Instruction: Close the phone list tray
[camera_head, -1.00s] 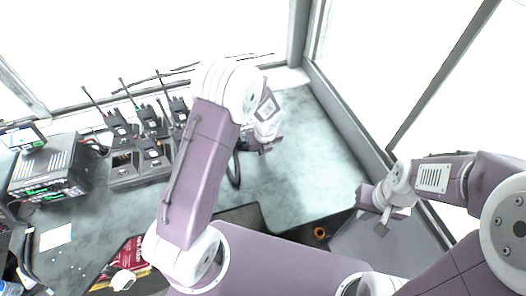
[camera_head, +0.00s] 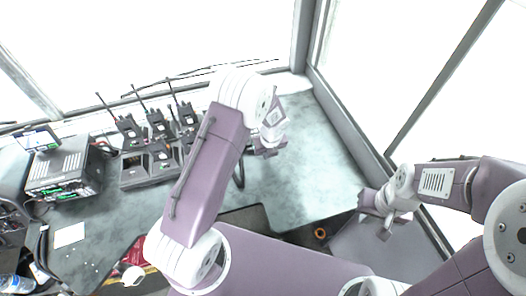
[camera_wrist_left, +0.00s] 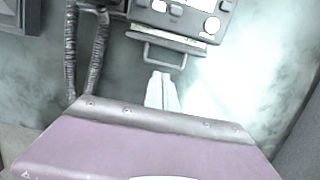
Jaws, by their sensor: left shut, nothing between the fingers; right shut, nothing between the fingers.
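In the left wrist view, the dark desk phone (camera_wrist_left: 190,15) is at the top, with its lower part in view. The phone list tray (camera_wrist_left: 165,55) sticks out from under its near edge as a thin grey loop. My left gripper (camera_wrist_left: 162,78) is shut and empty, its tips just below the tray's front bar; I cannot tell whether they touch. In the head view, my left gripper (camera_head: 268,150) is over the desk and my left arm hides the phone. My right gripper (camera_head: 376,212) is shut and empty at the right, away from the phone.
Several handheld radios stand in a charger (camera_head: 150,168) to the left of my left arm. A radio unit (camera_head: 65,170) sits further left. A coiled cord (camera_wrist_left: 75,50) hangs beside the phone. The desk to the right of my left gripper is clear up to the window frame.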

